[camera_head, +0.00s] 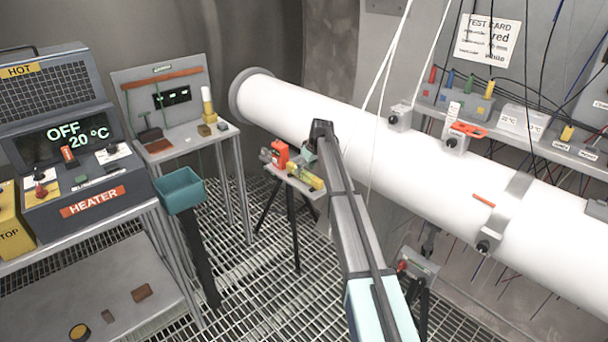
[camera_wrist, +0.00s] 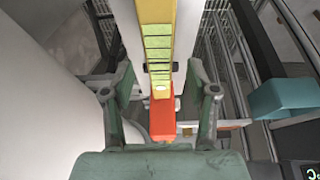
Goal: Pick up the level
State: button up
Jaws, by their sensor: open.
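The level is most likely the long yellow bar (camera_wrist: 158,22) with a green, line-marked window in the wrist view. It runs away from me between the two fingers of my gripper (camera_wrist: 160,80), which is open, with gaps on both sides. A red block (camera_wrist: 162,118) adjoins its near end; I cannot tell whether it is part of the bar. In the head view the yellow bar (camera_head: 305,176) lies on a small tripod stand, partly hidden by my arm. My gripper (camera_head: 308,154) is just above or at the stand; contact is unclear.
The stand's top (camera_head: 310,190) is small. A thick white pipe (camera_head: 345,122) runs close behind it. A teal bin (camera_head: 180,190) on a post and a heater console (camera_head: 85,165) stand left. A side table (camera_head: 180,135) holds small items. Grating floor lies below.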

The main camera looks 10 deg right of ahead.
jog(key=shift+p+x, duration=0.3)
jog(key=shift+x, duration=1.15)
grip_shut()
jog(key=shift+r, duration=0.2)
